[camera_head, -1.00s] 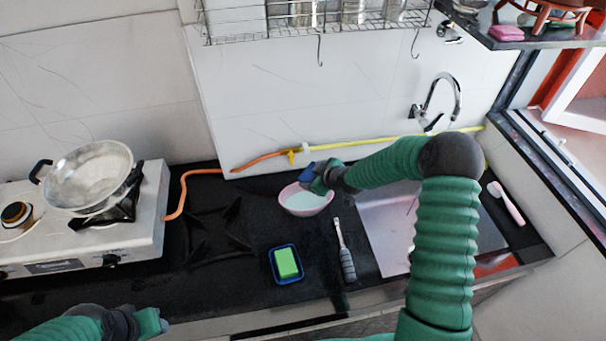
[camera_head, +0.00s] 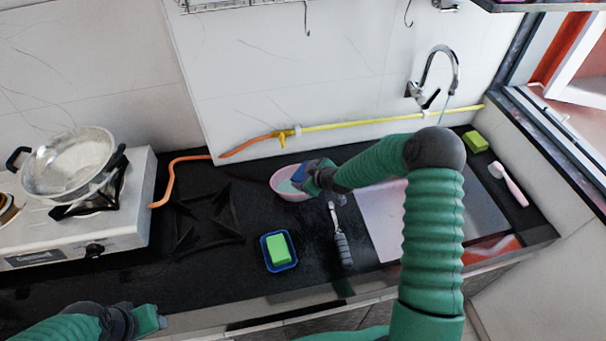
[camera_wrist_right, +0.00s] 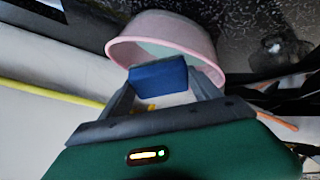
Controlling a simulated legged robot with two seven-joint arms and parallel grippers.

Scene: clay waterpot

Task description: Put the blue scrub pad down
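The blue scrub pad (camera_wrist_right: 158,77) is between the fingers of my right gripper (camera_wrist_right: 165,92) in the right wrist view. In the head view the pad (camera_head: 299,173) shows as a small blue patch at my right gripper (camera_head: 308,178). The gripper is shut on the pad, which is held at the pink bowl (camera_head: 287,190). In the wrist view the pink bowl (camera_wrist_right: 175,35) opens just beyond the pad; I cannot tell whether they touch. My left gripper (camera_head: 160,318) is at the lower left over the counter edge, away from the pad; its finger gap is not clear.
A blue tray (camera_head: 264,250) with a green sponge (camera_head: 279,249) and a grey-handled brush (camera_head: 342,245) lie in front of the bowl. A stove (camera_head: 120,225) with a pan stands left.

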